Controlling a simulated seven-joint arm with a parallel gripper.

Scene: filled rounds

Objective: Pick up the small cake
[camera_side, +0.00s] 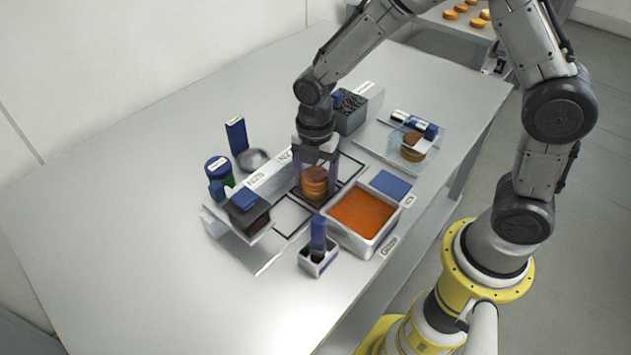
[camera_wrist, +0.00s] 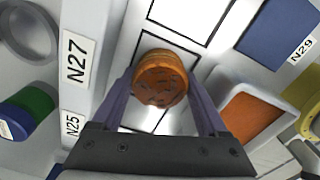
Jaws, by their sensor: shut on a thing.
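The small cake (camera_side: 315,184) is a round, layered, orange-brown piece with a darker top. It is in the middle of the work area, by a black-outlined square. It also shows in the wrist view (camera_wrist: 160,80), its top marked with dark streaks. My gripper (camera_side: 316,172) points down from above, its two purple fingers on opposite sides of the cake. In the wrist view my gripper (camera_wrist: 161,84) is shut on the cake. I cannot tell whether the cake's underside touches the surface. The fingers hide part of its sides.
A white tub of orange filling (camera_side: 364,216) stands close on the right. A dark-filled box (camera_side: 349,112) is behind. A small white holder (camera_side: 318,262) with a blue handle is in front. Another round cake (camera_side: 413,148) lies right, by a clear sheet.

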